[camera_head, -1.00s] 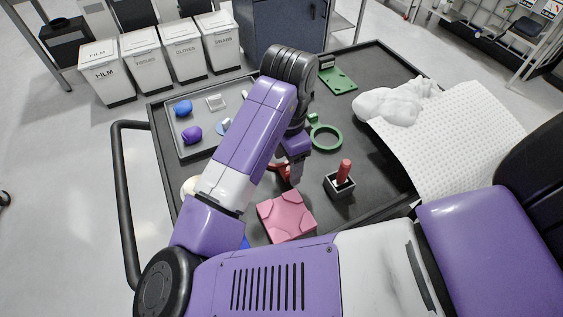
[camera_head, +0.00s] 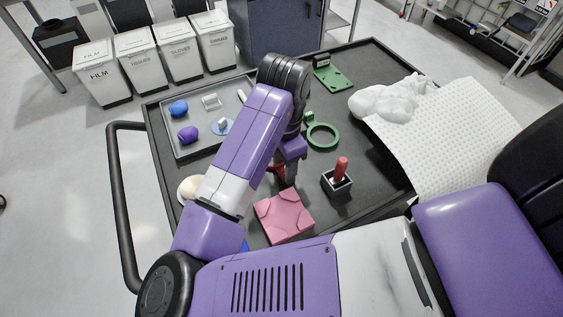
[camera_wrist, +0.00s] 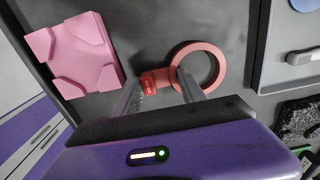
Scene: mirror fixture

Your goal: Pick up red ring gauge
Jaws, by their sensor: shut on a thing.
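The red ring gauge shows in the wrist view (camera_wrist: 216,62) as a round ring with a short labelled tab. My gripper (camera_wrist: 163,84) is shut on the gauge where the tab meets the ring, with one finger on each side. In the head view the gauge (camera_head: 277,170) is mostly hidden behind my arm and gripper (camera_head: 288,182). I cannot tell whether the gauge is touching the tray surface or just above it.
A pink block (camera_head: 284,215) lies close by, nearer my base. A black holder (camera_head: 337,184) with a red-handled tool stands to the right. A green ring gauge (camera_head: 322,136) lies behind. A grey tray (camera_head: 188,150) with blue and purple lumps is at left.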

